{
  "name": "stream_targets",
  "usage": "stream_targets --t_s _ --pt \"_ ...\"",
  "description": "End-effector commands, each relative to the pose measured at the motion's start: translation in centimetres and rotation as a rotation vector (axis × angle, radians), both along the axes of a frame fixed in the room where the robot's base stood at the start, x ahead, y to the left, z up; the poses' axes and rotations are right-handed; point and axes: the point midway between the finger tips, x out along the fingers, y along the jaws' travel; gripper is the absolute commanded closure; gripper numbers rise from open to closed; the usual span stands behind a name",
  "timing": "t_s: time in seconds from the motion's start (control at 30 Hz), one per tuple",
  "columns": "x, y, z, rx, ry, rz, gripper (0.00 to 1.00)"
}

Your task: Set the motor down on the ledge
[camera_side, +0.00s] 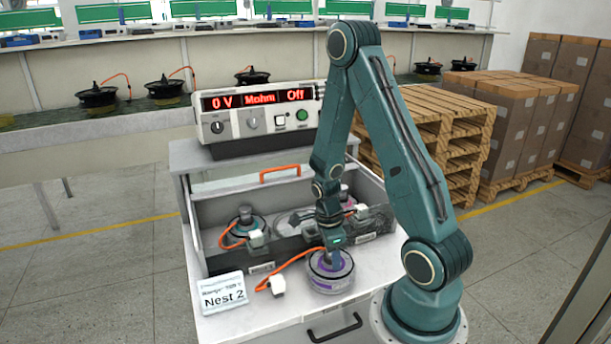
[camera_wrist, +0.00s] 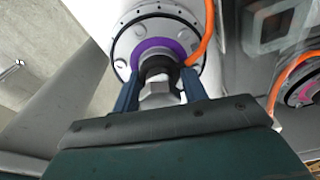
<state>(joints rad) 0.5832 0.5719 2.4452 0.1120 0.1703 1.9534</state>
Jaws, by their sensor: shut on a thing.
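The hub motor (camera_side: 331,275) is a silver-grey disc with a purple ring and an orange cable. In the side view it is at the front ledge (camera_side: 240,318) of the white bench; I cannot tell if it touches the surface. My gripper (camera_side: 332,256) points down over its centre. In the wrist view the motor (camera_wrist: 140,42) fills the top middle, and the two blue fingers of my gripper (camera_wrist: 160,90) are closed on its shaft. The orange cable (camera_side: 298,258) runs left to a white connector (camera_side: 277,285).
Behind the ledge is a grey bin (camera_side: 205,245) holding other motors, one with a grey hub (camera_side: 245,222). A sign reading Nest 2 (camera_side: 222,293) stands at the ledge's left. A tester (camera_side: 258,113) showing 0 V and Off stands behind. A black handle (camera_side: 335,328) is below the front edge.

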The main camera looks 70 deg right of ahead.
Motion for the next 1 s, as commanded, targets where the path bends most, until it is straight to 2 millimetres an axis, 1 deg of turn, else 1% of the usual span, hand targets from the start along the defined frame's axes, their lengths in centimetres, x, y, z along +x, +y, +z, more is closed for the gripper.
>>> stream_targets --t_s 0.17,0.2,0.3,0.73,0.87,1.0 --pt "0.1 -0.1 -0.2 -0.002 -0.001 0.000 0.94" --pt "0.0 0.0 -0.3 -0.001 -0.001 0.000 0.53" --pt "0.0 0.0 -0.3 -0.001 -0.001 0.000 0.36" --pt "0.0 0.0 -0.1 -0.001 -0.001 0.000 0.36" --pt "0.1 0.0 0.4 -0.001 -0.002 0.000 0.36" --pt "0.2 0.0 1.4 -0.002 -0.002 0.000 0.36"
